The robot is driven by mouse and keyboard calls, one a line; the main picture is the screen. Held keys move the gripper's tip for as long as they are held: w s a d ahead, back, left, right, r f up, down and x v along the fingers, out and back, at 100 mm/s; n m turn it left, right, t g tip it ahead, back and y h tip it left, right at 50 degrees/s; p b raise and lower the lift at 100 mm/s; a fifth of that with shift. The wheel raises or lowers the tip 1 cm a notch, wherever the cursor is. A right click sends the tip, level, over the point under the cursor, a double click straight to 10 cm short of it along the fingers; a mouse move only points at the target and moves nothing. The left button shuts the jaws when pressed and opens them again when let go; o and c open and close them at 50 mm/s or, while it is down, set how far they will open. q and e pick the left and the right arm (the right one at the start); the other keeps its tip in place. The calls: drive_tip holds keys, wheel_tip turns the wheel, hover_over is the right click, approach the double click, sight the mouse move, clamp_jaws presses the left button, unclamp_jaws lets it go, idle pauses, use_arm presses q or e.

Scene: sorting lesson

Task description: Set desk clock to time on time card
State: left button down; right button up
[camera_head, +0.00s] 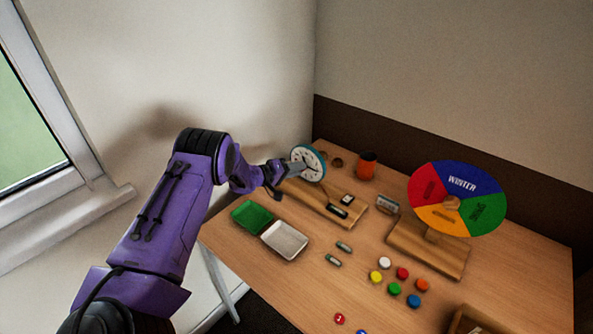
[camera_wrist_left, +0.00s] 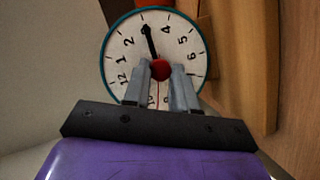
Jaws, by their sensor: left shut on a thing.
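The desk clock (camera_head: 311,160) has a round white dial with a blue-green rim and stands at the table's far left corner. In the left wrist view the clock (camera_wrist_left: 196,84) appears turned, with the 3 near the top. A black hand points at about the 3. A thin red hand runs down between my fingers; any other hand is hidden. My left gripper (camera_head: 291,168) is at the clock's face, its fingertips (camera_wrist_left: 161,72) shut on the red centre knob (camera_wrist_left: 160,69). A small card in a stand (camera_head: 387,204), possibly the time card, is too small to read. My right gripper is out of view.
A wooden board (camera_head: 323,203) with small pieces lies in front of the clock. An orange cup (camera_head: 366,165), season wheel (camera_head: 457,197), green tray (camera_head: 252,215), white tray (camera_head: 285,240) and several coloured discs (camera_head: 394,289) share the table.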

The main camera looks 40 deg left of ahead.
use_arm(q)
drive_tip(key=c, duration=0.9)
unclamp_jaws()
drive_tip(key=shift+a, duration=0.1)
drive_tip(key=shift+s, duration=0.1)
drive_tip(key=v, duration=1)
drive_tip(key=shift+s+b, duration=0.2)
drive_tip(key=shift+b, duration=0.2)
drive_tip(key=shift+a, duration=0.1)
